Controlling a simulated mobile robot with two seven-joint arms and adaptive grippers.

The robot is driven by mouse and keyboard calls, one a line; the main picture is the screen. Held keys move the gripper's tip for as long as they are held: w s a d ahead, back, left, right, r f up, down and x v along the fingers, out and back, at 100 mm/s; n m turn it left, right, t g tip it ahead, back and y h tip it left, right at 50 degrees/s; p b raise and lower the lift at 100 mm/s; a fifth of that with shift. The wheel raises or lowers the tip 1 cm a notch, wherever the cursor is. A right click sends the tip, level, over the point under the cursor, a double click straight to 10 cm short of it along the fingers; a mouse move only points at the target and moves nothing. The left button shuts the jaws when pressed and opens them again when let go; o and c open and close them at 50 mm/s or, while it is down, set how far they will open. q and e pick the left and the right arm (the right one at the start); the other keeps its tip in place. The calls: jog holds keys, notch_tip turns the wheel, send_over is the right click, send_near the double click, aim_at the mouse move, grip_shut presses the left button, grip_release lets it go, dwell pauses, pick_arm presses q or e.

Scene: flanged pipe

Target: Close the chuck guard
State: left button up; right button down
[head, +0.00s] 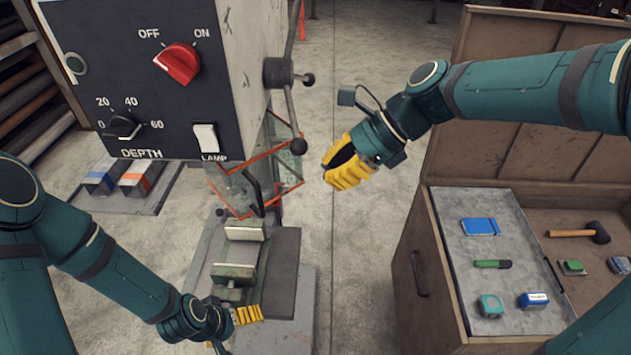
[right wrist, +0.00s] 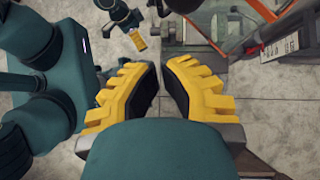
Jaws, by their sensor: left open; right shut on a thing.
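The chuck guard (head: 233,196) has clear panels with orange edges and hangs below the drill press head (head: 150,75), around the chuck area. One orange-edged panel reaches out to the right. The guard also shows in the right wrist view (right wrist: 243,47), up and right of my fingers. My right gripper (head: 337,172) is right of the guard, with floor between them. Its yellow fingers are drawn close (right wrist: 162,65), with a narrow gap; I see nothing between them. My left gripper (head: 248,315) is open, low by the front of the vise (head: 235,270), away from the guard.
The spindle handle (head: 285,75) has spokes with ball ends just above the guard. A wooden cabinet (head: 405,265) with a tray of tools (head: 480,255) stands at the right. Open floor lies between press and cabinet.

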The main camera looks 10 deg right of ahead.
jog(key=d+f+y, duration=0.3)
jog(key=f+y, duration=0.5)
jog(key=y, duration=0.1)
jog(key=w+a, duration=0.1)
jog(key=a, duration=1.2)
jog(key=shift+a+r+t, duration=0.15)
jog(key=shift+a+t, duration=0.15)
jog(key=shift+w, duration=0.1)
